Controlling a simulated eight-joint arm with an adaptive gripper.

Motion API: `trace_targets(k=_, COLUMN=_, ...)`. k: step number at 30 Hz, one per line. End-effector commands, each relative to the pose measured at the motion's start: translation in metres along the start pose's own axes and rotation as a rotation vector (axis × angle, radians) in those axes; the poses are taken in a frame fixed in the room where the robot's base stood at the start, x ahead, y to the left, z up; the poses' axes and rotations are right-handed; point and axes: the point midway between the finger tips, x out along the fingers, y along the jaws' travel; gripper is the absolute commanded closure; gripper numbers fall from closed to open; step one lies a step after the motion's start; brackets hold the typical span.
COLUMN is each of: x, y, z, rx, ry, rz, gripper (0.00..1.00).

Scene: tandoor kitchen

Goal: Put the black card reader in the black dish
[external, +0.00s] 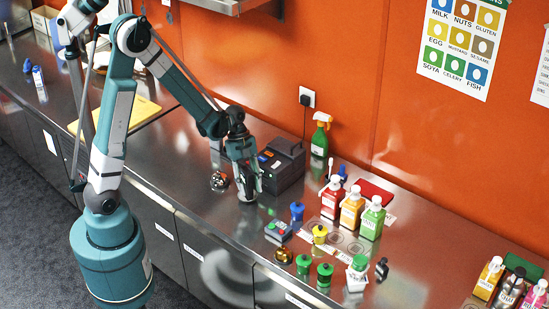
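My gripper (248,190) points down over the steel counter, just left of a bulky black machine. Its fingers are small and dark here, and I cannot tell whether they are open or shut. A dark shape at the fingertips is too small to make out. A small dark grey device with keys or a screen (277,232) lies on the counter to the right and nearer the front edge; it may be the card reader. It stands apart from my gripper. I cannot make out the black dish for certain.
The black machine (281,167) stands close right of my gripper. A shiny round item (219,181) lies to its left. Bottles, including a red one (331,197), and small coloured pots (320,234) crowd the right. A yellow board (115,117) lies at the left. Orange wall behind.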

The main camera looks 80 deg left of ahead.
Motion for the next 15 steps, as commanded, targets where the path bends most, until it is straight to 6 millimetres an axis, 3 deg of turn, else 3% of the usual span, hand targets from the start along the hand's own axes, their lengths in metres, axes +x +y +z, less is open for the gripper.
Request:
trace_targets(k=8, x=-0.012, y=0.0, z=-0.003, rx=-0.001, ry=0.0, rz=0.0, gripper=0.67)
trace_targets(k=15, x=-0.04, y=0.0, z=-0.003, rx=-0.001, ry=0.0, rz=-0.001, gripper=0.67)
